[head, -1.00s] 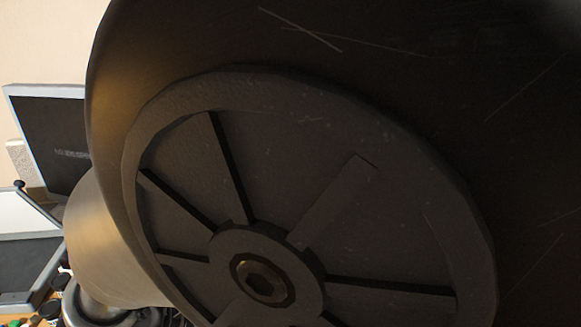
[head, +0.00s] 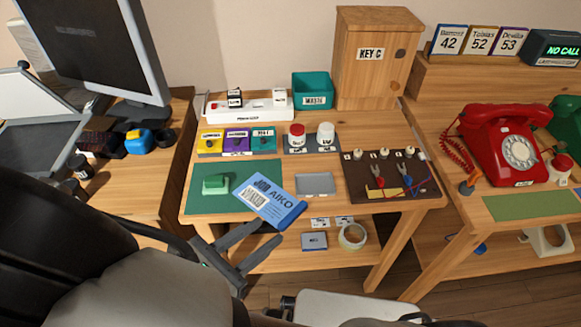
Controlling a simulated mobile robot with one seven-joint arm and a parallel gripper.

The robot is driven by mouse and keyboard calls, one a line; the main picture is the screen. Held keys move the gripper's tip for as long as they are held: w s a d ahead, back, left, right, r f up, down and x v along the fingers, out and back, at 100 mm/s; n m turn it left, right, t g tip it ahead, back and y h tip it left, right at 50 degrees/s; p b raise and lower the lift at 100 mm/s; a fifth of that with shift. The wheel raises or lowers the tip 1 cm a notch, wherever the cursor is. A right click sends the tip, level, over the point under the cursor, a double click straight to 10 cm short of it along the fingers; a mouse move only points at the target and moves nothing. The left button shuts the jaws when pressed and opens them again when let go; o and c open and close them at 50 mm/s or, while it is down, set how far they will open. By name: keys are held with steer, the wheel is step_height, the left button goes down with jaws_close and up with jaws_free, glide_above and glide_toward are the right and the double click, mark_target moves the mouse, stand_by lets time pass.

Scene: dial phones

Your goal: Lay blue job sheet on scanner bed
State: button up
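The blue job sheet (head: 270,203), with a white label reading "JOB AIKO", lies at the front of the middle table, partly on a green mat. Its blue near edge reaches the table's front edge. My gripper (head: 272,231) is just in front of that edge, its two dark fingers apart. Its fingertips are close to the sheet; I cannot tell if they touch it. What looks like the scanner, with a raised white-faced lid (head: 22,98) and a dark bed (head: 40,148), stands at the far left and is cut off by the frame.
A green block (head: 215,184) and a grey pad (head: 315,183) flank the sheet. A dark tool mat (head: 390,178), jars and labelled cards sit around it. A monitor (head: 95,45) stands left; a red phone (head: 505,143) is on the right table. My dark arm covers the lower left.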

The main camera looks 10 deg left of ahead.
mark_target(291, 216)
steer(key=x, duration=0.2)
steer(key=b+x, duration=0.1)
steer(key=x, duration=0.1)
steer(key=b+x, duration=0.1)
steer(key=x, duration=0.2)
steer(key=shift+s+f, duration=0.1)
steer(key=shift+f, duration=0.2)
steer(key=shift+w+d+f, duration=0.1)
steer(key=shift+w+d, duration=0.15)
steer(key=shift+w, duration=0.15)
jaws_close()
